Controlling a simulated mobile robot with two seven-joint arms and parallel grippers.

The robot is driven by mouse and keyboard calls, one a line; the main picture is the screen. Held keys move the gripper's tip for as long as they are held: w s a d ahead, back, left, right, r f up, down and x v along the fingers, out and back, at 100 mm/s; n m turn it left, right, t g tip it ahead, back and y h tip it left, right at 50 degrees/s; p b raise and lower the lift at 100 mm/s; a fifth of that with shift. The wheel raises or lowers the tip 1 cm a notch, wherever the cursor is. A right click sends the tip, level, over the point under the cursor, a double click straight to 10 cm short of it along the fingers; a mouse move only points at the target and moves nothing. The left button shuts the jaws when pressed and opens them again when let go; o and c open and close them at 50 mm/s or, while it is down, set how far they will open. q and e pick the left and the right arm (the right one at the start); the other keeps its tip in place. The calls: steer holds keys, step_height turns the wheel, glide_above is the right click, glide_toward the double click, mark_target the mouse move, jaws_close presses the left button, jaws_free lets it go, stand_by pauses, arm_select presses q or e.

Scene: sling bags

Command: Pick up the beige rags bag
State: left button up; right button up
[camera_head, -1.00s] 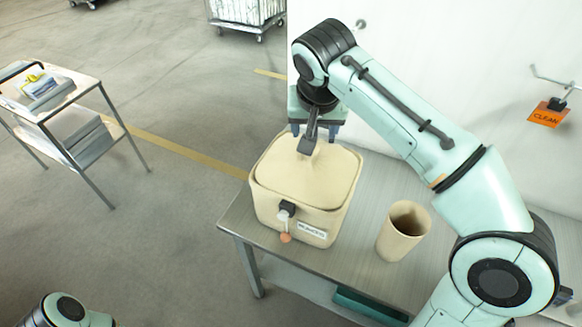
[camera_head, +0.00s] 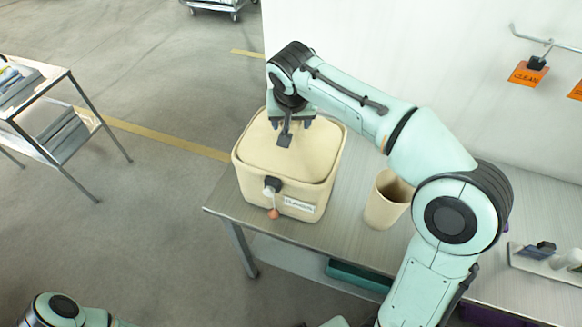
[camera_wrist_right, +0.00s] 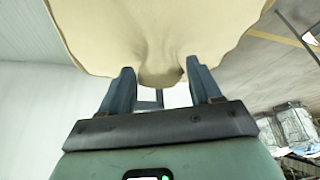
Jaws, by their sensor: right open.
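The beige rags bag (camera_head: 262,170) is a boxy cream bag with a white label and a black clip with an orange tag on its front. It stands upright on the grey metal table. My right gripper (camera_head: 292,122) is over the back of the bag's top. In the right wrist view the bag (camera_wrist_right: 150,30) fills the top, and a gathered fold of its cloth hangs between the fingers of my open right gripper (camera_wrist_right: 165,85). I cannot tell whether the fingers touch the fold. My left gripper is out of view; only part of that arm shows at bottom left.
A beige cup-shaped container (camera_head: 386,200) stands right of the bag on the table (camera_head: 345,215). A white wall (camera_head: 400,60) rises behind, with orange tags (camera_head: 528,73) on a hook. A teal tray (camera_head: 357,277) sits underneath. A metal cart (camera_head: 60,130) stands at left; floor between is clear.

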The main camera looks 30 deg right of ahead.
steer(key=shift+w+d+f, duration=0.15)
steer(key=shift+w+f, duration=0.1)
steer(key=shift+f, duration=0.4)
jaws_close()
steer(key=shift+r, duration=0.15)
